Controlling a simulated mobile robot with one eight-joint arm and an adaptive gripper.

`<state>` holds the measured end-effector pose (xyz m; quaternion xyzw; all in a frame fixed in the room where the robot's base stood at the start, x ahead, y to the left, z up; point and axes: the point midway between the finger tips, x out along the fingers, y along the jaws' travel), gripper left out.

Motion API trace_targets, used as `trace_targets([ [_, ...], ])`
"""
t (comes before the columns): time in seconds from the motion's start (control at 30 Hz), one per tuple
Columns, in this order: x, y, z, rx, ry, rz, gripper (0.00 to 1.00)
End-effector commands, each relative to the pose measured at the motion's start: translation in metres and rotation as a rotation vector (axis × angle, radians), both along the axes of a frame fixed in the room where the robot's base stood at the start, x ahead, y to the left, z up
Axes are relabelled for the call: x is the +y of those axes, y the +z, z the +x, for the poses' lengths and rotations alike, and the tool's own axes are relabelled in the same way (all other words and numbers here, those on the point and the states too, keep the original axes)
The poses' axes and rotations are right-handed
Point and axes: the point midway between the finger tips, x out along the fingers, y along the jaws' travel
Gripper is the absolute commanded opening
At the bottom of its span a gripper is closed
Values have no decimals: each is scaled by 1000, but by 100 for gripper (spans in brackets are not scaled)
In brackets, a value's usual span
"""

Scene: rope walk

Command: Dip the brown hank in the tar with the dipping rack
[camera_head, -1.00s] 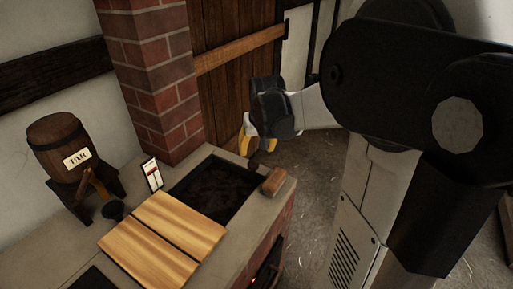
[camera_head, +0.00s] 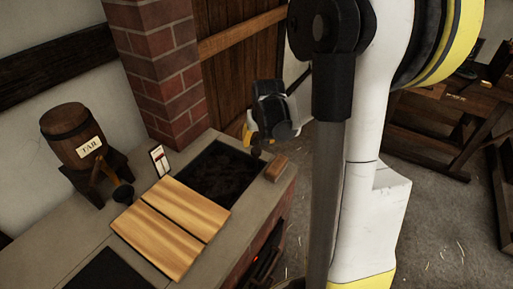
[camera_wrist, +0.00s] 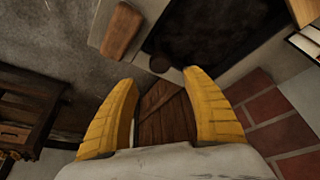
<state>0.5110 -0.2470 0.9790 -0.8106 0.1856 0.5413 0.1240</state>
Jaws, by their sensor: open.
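The tar vat (camera_head: 216,174) is a dark rectangular opening in the stone bench; its dark contents also show in the wrist view (camera_wrist: 215,28). My gripper (camera_head: 249,136) is open and empty above the vat's far right corner. In the wrist view, a dark round knob (camera_wrist: 160,63) shows just beyond and between the yellow fingertips (camera_wrist: 159,76), close to the vat's edge; I cannot tell what it belongs to. A brown wooden block (camera_head: 276,167) lies on the vat's right rim. I cannot make out the brown hank or a clear dipping rack.
Two light wooden boards (camera_head: 170,224) lie in front of the vat. A small card with a red mark (camera_head: 158,160) stands at its left. A brick pillar (camera_head: 160,75) rises behind the vat.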

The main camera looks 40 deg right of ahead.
Motion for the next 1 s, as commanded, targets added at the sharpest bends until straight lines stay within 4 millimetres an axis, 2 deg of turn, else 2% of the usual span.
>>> trace_targets([
  [0.03, -2, -15, 4, 0, 0, 0, 57],
  [0.2, -8, -47, 16, 0, 0, 0, 57],
  [0.4, -12, -72, 26, 0, 0, 0, 57],
  [0.8, -14, -79, 29, 0, 0, 0, 57],
  [0.83, -14, -79, 29, 0, 0, 0, 53],
  [0.87, -14, -79, 29, 0, 0, 0, 44],
  [1.0, -14, -79, 29, 0, 0, 0, 1],
])
